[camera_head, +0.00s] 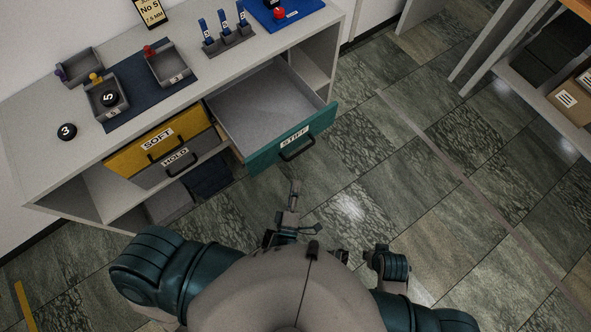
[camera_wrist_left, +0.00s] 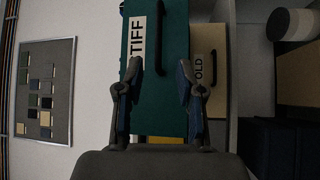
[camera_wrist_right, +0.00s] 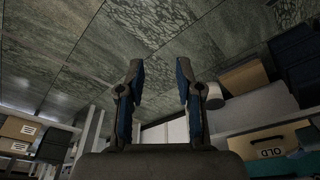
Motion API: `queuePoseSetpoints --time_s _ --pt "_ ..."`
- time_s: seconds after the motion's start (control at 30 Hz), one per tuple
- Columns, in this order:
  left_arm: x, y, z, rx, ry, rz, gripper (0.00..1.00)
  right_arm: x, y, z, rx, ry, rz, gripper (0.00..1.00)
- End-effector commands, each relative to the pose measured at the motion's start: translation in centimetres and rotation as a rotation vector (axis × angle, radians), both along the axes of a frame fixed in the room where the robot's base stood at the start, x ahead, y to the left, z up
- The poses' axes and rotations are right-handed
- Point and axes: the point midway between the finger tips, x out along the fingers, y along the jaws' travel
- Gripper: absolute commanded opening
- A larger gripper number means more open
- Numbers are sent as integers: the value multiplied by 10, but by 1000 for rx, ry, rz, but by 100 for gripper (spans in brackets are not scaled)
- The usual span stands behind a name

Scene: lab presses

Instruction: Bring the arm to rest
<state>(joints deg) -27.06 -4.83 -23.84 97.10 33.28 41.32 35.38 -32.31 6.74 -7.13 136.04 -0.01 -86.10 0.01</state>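My left gripper (camera_head: 294,190) is just in front of and below the teal STIFF drawer front (camera_head: 312,125) in the head view. In the left wrist view its two fingers (camera_wrist_left: 160,85) are spread apart with nothing between them, and the STIFF front (camera_wrist_left: 175,110) shows behind them. Whether the fingers touch the drawer cannot be told. The STIFF drawer is pulled out and its inside looks empty. My right gripper (camera_wrist_right: 160,85) is open and empty in the right wrist view, with floor tiles behind it. In the head view it is mostly hidden by my body.
The counter (camera_head: 30,125) carries grey trays (camera_head: 168,64), a black puck marked 3 (camera_head: 67,131), another marked 5 (camera_head: 109,98) and a blue base (camera_head: 290,8). The yellow SOFT drawer (camera_head: 125,159) and HOLD drawer (camera_head: 190,152) are beside STIFF.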

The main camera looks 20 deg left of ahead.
Motion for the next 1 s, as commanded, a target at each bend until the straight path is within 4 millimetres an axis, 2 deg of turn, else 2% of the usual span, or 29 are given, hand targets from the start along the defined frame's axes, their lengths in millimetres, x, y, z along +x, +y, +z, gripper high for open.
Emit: queuePoseSetpoints --time_s 0.4,0.47,0.57,0.67,0.73,0.8,0.9,1.0 --pt "1 -1 -2 18 11 -14 37 1 0 2 0 -6 0 35" --pt "3 -5 -8 66 44 -51 37 2 0 -4 0 -2 1 35" --pt "4 -17 -34 239 163 -183 37 5 1 -30 -2 12 3 35" --pt "-7 -23 -85 513 360 -383 37 6 2 -62 -2 20 6 35" --pt "-27 -13 -128 722 524 -539 37 3 3 -87 -2 27 8 35" --pt "-55 9 -168 914 694 -690 37 -3 2 -112 -3 35 11 35" --pt "-97 52 -208 1126 915 -880 37 -14 0 -141 -5 44 15 35" --pt "-132 90 -228 1254 1084 -1017 37 -25 -1 -161 -6 51 17 35"
